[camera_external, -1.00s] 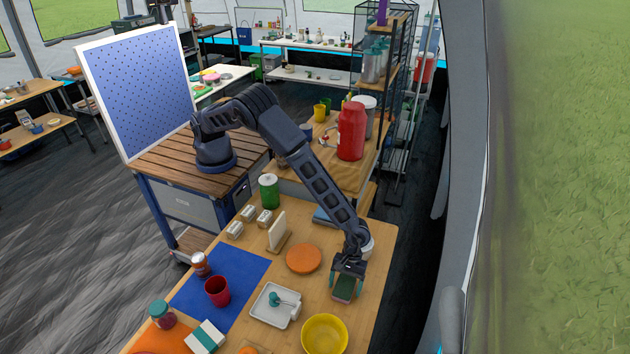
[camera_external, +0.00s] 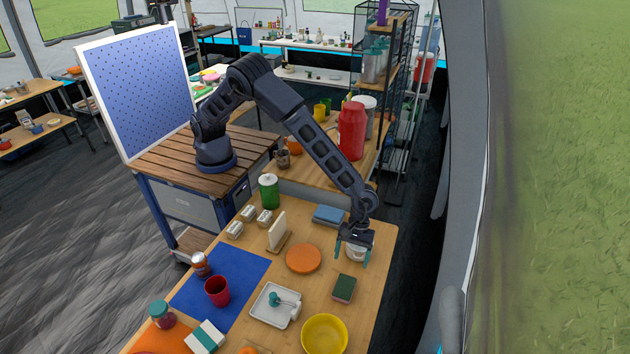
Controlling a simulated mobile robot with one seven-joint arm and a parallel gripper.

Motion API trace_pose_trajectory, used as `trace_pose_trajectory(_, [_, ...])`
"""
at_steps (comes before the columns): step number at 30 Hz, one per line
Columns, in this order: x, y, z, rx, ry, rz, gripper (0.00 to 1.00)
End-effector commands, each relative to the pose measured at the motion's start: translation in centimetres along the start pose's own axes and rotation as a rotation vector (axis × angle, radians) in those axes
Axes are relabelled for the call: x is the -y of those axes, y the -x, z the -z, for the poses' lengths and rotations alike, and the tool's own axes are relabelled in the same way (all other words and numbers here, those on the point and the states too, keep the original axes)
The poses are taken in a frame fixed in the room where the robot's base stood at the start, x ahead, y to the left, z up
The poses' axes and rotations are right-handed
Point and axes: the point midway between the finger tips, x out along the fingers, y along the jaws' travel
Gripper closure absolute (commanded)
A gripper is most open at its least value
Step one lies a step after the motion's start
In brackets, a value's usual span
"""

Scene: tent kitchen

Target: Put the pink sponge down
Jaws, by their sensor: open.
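The sponge (camera_external: 344,289) lies flat on the wooden table, toward its right edge. It shows a dark green top and a paler side; pink is hard to make out at this size. My gripper (camera_external: 352,259) is above and behind the sponge, apart from it. Its two teal fingers are spread, with nothing held between them. A pale round container stands behind the fingers and is partly hidden by them.
A yellow bowl (camera_external: 325,335) stands in front of the sponge. A white tray (camera_external: 258,311) with a teal-headed item is to its left. An orange disc (camera_external: 303,258) and a blue box (camera_external: 328,215) lie farther back. Bare table surrounds the sponge closely.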

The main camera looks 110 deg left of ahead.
Motion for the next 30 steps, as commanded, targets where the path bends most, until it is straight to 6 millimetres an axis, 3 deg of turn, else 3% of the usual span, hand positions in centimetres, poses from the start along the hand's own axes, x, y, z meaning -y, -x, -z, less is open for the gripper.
trace_pose_trajectory(5, [0.2,2.2,0.0,0.003,-0.022,-0.006,0.2])
trace_pose_trajectory(11, [2.1,9.0,0.2,0.006,-0.131,-0.028,0.2])
trace_pose_trajectory(21, [7.8,21.6,1.3,-0.011,-0.377,-0.071,0.2])
trace_pose_trajectory(30, [14.7,30.8,2.8,-0.051,-0.601,-0.106,0.2])
